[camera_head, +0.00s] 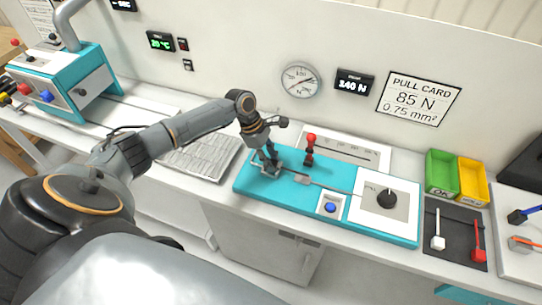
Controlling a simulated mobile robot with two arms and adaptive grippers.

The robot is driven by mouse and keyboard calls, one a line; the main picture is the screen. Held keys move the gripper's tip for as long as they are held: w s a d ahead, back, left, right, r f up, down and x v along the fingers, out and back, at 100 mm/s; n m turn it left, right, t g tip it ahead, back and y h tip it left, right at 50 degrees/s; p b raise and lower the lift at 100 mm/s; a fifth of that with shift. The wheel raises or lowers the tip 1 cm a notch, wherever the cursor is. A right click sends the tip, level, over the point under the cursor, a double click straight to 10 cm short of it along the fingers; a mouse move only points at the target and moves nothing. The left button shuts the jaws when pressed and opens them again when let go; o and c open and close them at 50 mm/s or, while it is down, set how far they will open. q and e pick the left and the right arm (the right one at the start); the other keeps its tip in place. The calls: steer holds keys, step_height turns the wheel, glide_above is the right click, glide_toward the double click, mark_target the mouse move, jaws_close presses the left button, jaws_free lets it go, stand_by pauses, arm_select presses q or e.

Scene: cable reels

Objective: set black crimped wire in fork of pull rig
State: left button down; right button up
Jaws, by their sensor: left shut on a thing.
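The pull rig (300,221) is a long teal base on the bench with a white panel, a black knob (387,198), a blue button (330,208) and a red-topped lever (310,148). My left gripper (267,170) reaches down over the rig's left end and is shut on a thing. The black crimped wire and the fork are too small and too covered by the fingers to make out. A thin rod runs from beside the gripper past a grey block (302,179) toward the knob panel. My right gripper is not in view.
A grey ribbed tray (202,155) lies left of the rig. A green bin (441,174) and yellow bin (473,182) stand to its right, near a dark mat (455,228) with white and red pieces. A teal machine (66,80) stands far left. A wall card reads 85 N.

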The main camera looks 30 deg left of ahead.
arm_select(q)
steer(key=shift+f, duration=0.65)
steer(key=c, duration=1)
jaws_free()
steer(key=shift+s, duration=0.1)
steer(key=shift+f, duration=0.1)
